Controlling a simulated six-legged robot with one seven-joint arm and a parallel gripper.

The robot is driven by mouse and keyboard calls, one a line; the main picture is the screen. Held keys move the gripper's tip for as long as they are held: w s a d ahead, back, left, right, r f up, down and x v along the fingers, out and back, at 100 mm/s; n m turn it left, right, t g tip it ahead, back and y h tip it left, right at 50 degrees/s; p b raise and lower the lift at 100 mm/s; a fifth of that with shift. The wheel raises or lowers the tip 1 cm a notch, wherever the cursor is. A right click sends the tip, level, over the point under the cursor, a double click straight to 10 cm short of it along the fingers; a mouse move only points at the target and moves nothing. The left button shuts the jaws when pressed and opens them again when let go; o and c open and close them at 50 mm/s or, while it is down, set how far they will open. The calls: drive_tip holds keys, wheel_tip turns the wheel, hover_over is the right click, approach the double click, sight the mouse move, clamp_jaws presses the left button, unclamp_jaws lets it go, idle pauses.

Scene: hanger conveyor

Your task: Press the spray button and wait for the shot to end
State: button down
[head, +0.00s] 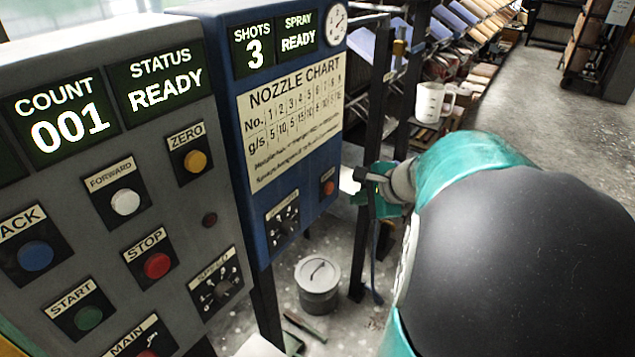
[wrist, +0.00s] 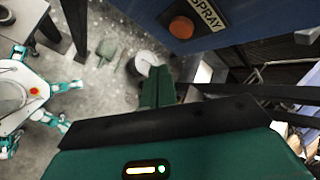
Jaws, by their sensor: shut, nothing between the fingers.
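The orange spray button (head: 328,188) is at the lower right of the blue spray panel (head: 225,120). The button also shows in the wrist view (wrist: 181,27), under a SPRAY label. The panel's displays (head: 276,44) read SHOTS 3 and SPRAY READY. My gripper (head: 360,180) is just right of the panel's edge in the head view, close to the button. In the wrist view my gripper (wrist: 158,76) is shut and empty, its fingertips below the button in the picture and apart from it.
The grey control panel (head: 120,180) with several buttons stands at left, reading COUNT 001 and STATUS READY. A lidded can (head: 319,285) stands on the floor below the blue panel. Dark posts stand right of the blue panel.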

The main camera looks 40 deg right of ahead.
drive_tip(key=shift+w+a, duration=0.3)
drive_tip(key=shift+w, duration=0.55)
drive_tip(key=shift+w+a, duration=0.25)
drive_tip(key=shift+w, duration=0.55)
idle(0.8)
drive_tip(key=shift+w+a, duration=0.15)
drive_tip(key=shift+w, duration=0.25)
drive_tip(key=shift+w+a, duration=0.15)
drive_tip(key=shift+w, duration=0.3)
idle(0.6)
drive_tip(key=shift+s, duration=0.15)
drive_tip(key=shift+s+d, duration=0.3)
drive_tip(key=shift+s, duration=0.4)
drive_tip(key=shift+s, duration=0.1)
drive_tip(key=shift+s+d, duration=0.25)
drive_tip(key=shift+s, duration=0.5)
drive_tip(key=shift+s+d, duration=0.3)
drive_tip(key=shift+s, duration=0.5)
drive_tip(key=shift+s+d, duration=0.25)
drive_tip(key=shift+s, duration=0.5)
